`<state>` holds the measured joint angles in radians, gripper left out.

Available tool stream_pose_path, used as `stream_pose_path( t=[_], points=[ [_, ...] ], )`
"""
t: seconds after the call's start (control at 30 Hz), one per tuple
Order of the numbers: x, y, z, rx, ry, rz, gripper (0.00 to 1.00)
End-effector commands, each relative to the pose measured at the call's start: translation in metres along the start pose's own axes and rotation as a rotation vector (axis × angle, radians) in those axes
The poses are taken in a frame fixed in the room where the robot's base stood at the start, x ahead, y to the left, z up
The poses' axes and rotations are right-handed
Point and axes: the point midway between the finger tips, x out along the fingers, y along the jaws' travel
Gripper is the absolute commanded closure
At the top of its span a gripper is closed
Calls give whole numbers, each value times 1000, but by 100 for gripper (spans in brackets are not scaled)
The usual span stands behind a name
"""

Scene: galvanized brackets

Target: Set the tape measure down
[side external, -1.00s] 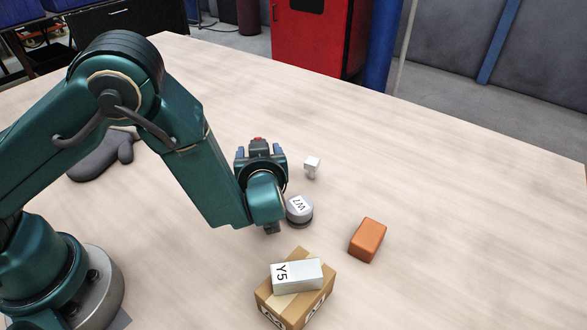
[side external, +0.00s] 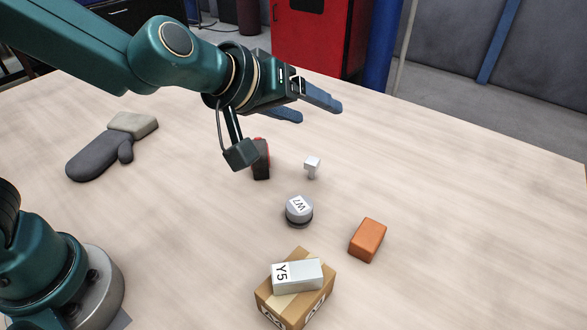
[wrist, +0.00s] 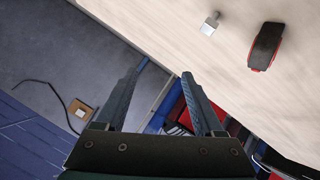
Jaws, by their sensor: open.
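The tape measure (side external: 261,160) is black and red and rests on the wooden table, partly hidden behind my wrist camera in the side view. It also shows whole in the wrist view (wrist: 266,46), near the top right. My gripper (side external: 322,107) is raised above the table, up and to the right of the tape measure in the side view. Its two blue-grey fingers are apart with nothing between them. The fingers also show in the wrist view (wrist: 165,82), pointing away from the tape measure.
A small galvanized bracket (side external: 312,167) stands right of the tape measure. Nearer are a round grey W7 piece (side external: 299,210), an orange block (side external: 367,240) and a cardboard box (side external: 310,305) bearing a Y5 block (side external: 298,275). A grey mitt (side external: 97,156) lies left. The table's right side is clear.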

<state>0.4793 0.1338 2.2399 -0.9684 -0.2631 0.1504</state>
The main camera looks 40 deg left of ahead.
Motion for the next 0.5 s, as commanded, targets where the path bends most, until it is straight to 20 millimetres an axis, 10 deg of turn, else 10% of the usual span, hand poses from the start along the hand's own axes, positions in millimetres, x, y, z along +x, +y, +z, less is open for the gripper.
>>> stream_pose_path(
  t=[0.23,0.5],
  points=[
    [-85,-20,15,223,-172,88,30],
    [-150,-108,55,428,-324,-141,30]
  ],
)
